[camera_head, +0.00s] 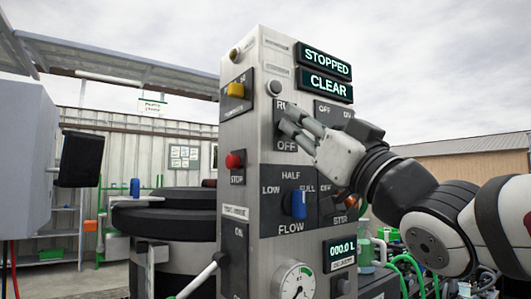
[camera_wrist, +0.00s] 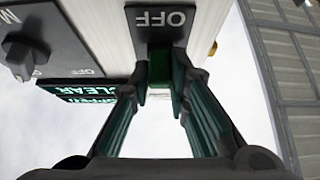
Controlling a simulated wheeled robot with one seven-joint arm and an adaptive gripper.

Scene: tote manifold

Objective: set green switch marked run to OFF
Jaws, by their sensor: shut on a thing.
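The green run switch (camera_wrist: 160,70) shows in the wrist view just below the word OFF on its dark plate, between my fingertips. My gripper (camera_wrist: 161,88) is shut on it, one finger on each side. In the head view, my gripper (camera_head: 287,118) reaches from the right to the plate marked RU... and OFF (camera_head: 286,145) on the panel's front. The fingers hide the switch itself there, so its exact setting is hard to tell. The displays read STOPPED (camera_head: 325,62) and CLEAR (camera_head: 325,85).
A blue FLOW knob (camera_head: 298,204) sits below, with a gauge (camera_head: 294,281) under it. A red STOP button (camera_head: 234,160) and yellow switch (camera_head: 236,90) are on the side face. A grey round button (camera_head: 275,88) is just above my fingers. Another knob (camera_wrist: 20,60) is close by.

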